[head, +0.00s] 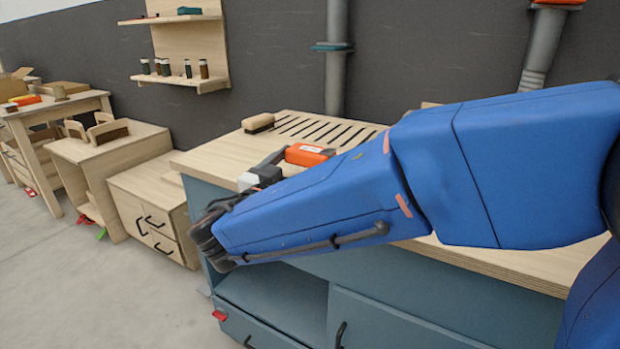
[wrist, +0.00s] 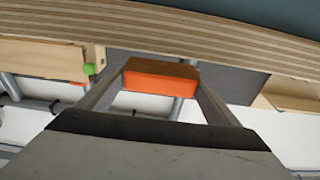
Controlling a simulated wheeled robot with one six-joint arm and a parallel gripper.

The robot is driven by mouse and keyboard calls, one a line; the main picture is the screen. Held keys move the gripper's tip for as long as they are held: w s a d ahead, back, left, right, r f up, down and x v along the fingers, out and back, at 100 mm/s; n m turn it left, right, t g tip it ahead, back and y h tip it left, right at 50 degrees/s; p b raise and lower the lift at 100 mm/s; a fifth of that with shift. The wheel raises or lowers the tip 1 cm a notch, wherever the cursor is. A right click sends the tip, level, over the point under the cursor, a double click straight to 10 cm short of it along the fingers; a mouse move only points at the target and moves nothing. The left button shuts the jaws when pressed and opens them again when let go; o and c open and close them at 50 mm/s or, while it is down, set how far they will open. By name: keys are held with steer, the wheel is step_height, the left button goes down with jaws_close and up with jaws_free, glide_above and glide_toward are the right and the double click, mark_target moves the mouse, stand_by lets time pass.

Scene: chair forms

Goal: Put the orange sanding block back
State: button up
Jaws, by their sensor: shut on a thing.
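The orange sanding block (head: 310,154) shows in the head view over the left part of the worktop, just beyond my forearm. In the wrist view the block (wrist: 160,81) sits between the two fingertips, its orange face toward the camera and a brown face along the top. My gripper (wrist: 160,90) is shut on it, one finger on each side. In the head view my gripper (head: 290,158) is partly hidden behind my blue forearm. I cannot tell how high the block is above the worktop.
The wooden worktop (head: 212,158) has dark slots (head: 325,130) at the back and a brush (head: 258,123) at its back left. A low wooden cabinet (head: 150,190) and tables stand to the left. A wall shelf (head: 180,80) holds small jars. My forearm covers much of the worktop.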

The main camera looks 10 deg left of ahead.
steer(key=shift+f, duration=2.15)
steer(key=shift+f, duration=0.25)
steer(key=shift+s+f, duration=0.1)
steer(key=shift+f, duration=0.45)
steer(key=o, duration=1.1)
steer(key=shift+f, duration=0.1)
steer(key=shift+r, duration=0.65)
steer(key=v, duration=1.1)
steer(key=shift+s+a+r, duration=0.15)
steer(key=shift+s+r, duration=0.05)
steer(key=shift+s, duration=0.2)
